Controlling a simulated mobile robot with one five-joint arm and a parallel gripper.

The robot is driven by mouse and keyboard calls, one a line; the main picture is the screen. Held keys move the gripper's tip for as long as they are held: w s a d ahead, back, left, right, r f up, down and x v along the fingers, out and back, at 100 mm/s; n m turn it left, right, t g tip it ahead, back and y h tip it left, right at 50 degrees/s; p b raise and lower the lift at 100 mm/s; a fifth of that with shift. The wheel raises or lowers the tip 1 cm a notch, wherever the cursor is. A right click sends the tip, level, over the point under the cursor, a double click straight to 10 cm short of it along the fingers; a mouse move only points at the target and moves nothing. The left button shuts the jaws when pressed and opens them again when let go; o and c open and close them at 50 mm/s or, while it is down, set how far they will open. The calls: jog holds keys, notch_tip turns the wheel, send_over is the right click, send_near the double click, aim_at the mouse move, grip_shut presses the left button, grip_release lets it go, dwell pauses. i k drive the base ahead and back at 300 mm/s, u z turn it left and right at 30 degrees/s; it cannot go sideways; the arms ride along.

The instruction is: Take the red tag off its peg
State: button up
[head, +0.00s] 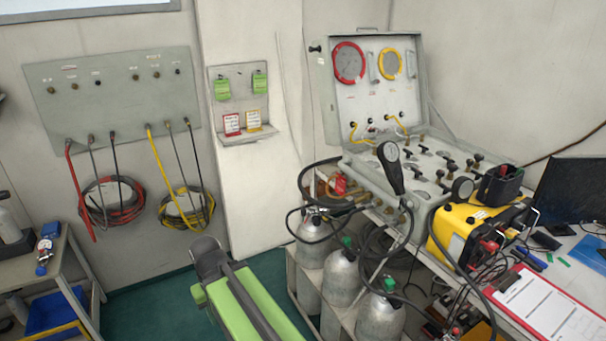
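A red-bordered tag (232,123) with white in its middle is at the lower left of a small grey wall board (240,74). A yellow-bordered tag (253,119) is just to its right. Two green tags (222,90) (259,82) hang above them. The red tag's peg is too small to make out. My green and dark grey arm (255,300) rises from the bottom edge. Its dark end (208,256) appears below the board, apart from the tags. No fingertips can be made out on it, and I see nothing held.
A hose board (112,93) with coiled red and yellow hoses is at left. A gauge panel (377,75) stands on a bench at right, above grey cylinders (342,278). A low table (58,262) is at far left. Green floor (145,310) shows between.

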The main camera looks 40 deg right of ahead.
aim_at(340, 182)
jog(key=u, duration=0.15)
jog(key=i, duration=1.55)
jog(key=u, duration=0.1)
